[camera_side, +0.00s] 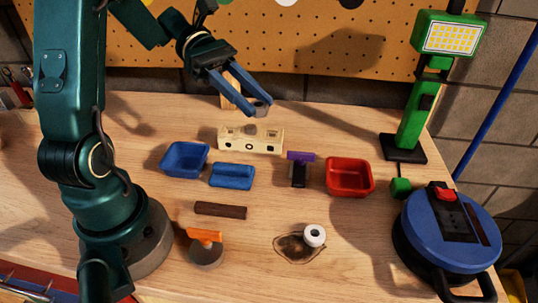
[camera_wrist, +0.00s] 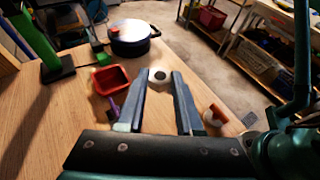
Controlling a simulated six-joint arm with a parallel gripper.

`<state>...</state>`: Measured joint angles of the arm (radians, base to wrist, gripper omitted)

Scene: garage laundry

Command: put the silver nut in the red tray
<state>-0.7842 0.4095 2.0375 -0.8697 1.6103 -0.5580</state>
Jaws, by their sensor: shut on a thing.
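The silver nut (camera_side: 261,108) is a small grey ring-like piece held at the tips of my gripper (camera_side: 259,106). My gripper is shut on it, above the table toward the back, behind and above a cream block with holes. The nut (camera_wrist: 159,76) also shows between the blue fingers of my gripper (camera_wrist: 158,78) in the wrist view, its dark hole facing the camera. The red tray (camera_side: 349,190) sits on the table to the right of and nearer than my gripper, and looks empty. It also shows in the wrist view (camera_wrist: 100,90), left of the fingers.
The cream block (camera_side: 250,147) stands below my gripper. A purple-and-black tool (camera_side: 300,170) stands left of the red tray. A white roll (camera_side: 314,232) is in front.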

